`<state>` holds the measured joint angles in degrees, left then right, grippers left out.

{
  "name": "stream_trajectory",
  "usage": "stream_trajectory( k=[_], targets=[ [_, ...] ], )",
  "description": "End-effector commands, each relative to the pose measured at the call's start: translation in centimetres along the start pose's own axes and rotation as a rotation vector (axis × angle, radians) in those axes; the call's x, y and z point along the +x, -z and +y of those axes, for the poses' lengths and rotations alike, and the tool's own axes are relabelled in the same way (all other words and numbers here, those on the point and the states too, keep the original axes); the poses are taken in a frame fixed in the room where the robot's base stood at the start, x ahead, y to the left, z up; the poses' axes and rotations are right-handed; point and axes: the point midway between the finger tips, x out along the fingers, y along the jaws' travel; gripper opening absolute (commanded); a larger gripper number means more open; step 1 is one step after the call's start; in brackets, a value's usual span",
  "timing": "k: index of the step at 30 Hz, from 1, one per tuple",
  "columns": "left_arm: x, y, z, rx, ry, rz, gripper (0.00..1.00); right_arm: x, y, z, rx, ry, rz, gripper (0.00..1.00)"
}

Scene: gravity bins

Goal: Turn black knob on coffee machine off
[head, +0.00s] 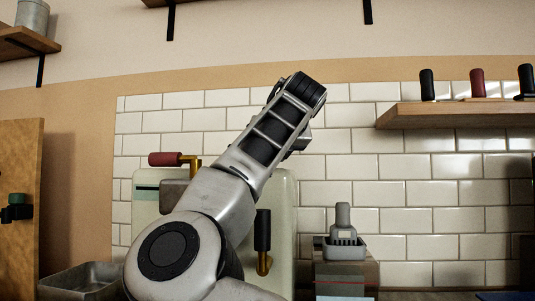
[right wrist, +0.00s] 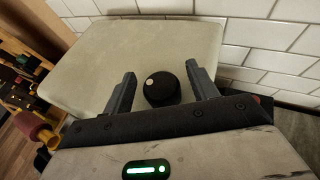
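The cream coffee machine (head: 283,235) stands against the tiled wall in the head view, largely covered by my arm. A red handle on brass (head: 165,159) and a black handle on brass (head: 262,232) stick out from it. In the right wrist view the round black knob (right wrist: 161,88), with a pale dot, sits on the machine's cream surface (right wrist: 150,45). My right gripper (right wrist: 160,76) is open, with one finger on each side of the knob. Gaps show between the knob and both fingers. My left gripper cannot be made out in either view.
A grey grinder-like unit (head: 343,240) stands right of the machine. A wooden shelf (head: 455,115) with several handled tools hangs at upper right. A metal tray (head: 80,282) lies at lower left. In the right wrist view, white tiles (right wrist: 270,50) are close to the gripper's right.

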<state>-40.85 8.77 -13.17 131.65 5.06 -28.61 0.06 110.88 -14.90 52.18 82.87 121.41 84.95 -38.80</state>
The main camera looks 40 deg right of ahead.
Motion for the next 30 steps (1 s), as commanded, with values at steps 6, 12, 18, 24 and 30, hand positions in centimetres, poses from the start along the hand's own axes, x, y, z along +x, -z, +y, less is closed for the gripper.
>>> stream_trajectory(
  k=[6, 12, 18, 24, 30],
  targets=[
    [0.0, 0.1, 0.0, 0.0, 0.001, 0.003, 0.0, 0.0, 0.0, 0.0, 0.0, 0.001, -0.001, 0.59],
    [0.0, -0.1, -0.1, -0.002, 0.001, 0.003, 0.0, -1.0, 0.0, 0.0, 0.001, 0.002, -0.003, 0.59],
    [0.3, -1.0, -0.1, -0.009, -0.002, -0.015, 0.0, -4.9, 0.0, 0.0, 0.001, 0.001, -0.008, 0.59],
    [0.8, -1.7, 0.1, -0.015, -0.009, -0.031, 0.0, -9.9, 0.0, 0.0, 0.001, 0.0, -0.006, 0.59],
    [1.2, -2.1, 0.3, -0.016, -0.016, -0.042, 0.0, -13.8, 0.0, 0.0, 0.002, 0.0, -0.004, 0.59]
  ],
)
